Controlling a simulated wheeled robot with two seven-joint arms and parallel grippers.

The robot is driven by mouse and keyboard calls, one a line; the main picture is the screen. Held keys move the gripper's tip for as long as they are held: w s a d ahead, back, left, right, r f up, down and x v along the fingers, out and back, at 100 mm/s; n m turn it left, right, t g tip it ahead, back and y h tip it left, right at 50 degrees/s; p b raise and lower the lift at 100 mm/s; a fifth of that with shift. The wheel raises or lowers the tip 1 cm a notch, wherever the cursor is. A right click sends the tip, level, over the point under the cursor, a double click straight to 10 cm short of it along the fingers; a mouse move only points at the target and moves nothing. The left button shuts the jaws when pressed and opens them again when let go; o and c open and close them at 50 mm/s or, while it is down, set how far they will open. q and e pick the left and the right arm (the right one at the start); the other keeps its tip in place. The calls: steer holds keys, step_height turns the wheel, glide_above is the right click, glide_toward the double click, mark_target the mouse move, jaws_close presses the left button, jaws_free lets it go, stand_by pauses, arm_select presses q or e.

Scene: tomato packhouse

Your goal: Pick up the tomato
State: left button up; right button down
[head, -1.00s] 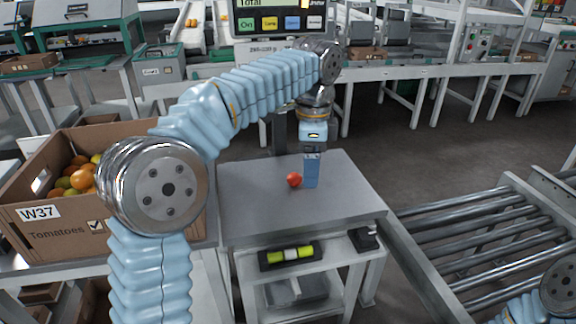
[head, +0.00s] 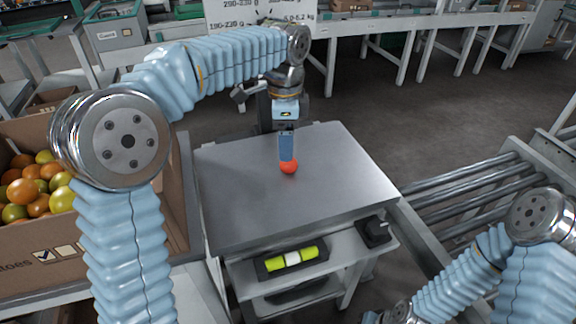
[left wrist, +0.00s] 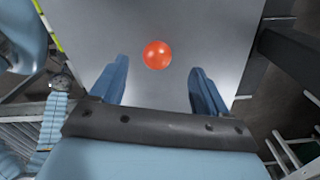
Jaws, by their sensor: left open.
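A single red-orange tomato (head: 289,167) rests on the grey metal tabletop (head: 240,205). My left gripper (head: 287,160) points down at the tabletop, and in the head view its blue finger overlaps the top of the tomato. In the left wrist view the two blue fingers (left wrist: 157,85) stand wide apart and empty. The tomato (left wrist: 157,55) lies just beyond the fingertips, about centred between them, and no contact shows. My right arm comes in at the lower right of the head view; its gripper is not clearly visible.
A cardboard box (head: 85,245) with many mixed-colour tomatoes stands to the left of the table. A roller conveyor (head: 470,190) runs on the right. A shelf below the tabletop holds a black tray with a yellow-green item (head: 292,258). The tabletop around the tomato is clear.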

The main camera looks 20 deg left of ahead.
mark_target(289, 165)
arm_select(q)
steer(key=f, duration=0.6)
steer(key=shift+d, duration=0.35)
steer(key=shift+c, duration=0.3)
steer(key=c, duration=0.8)
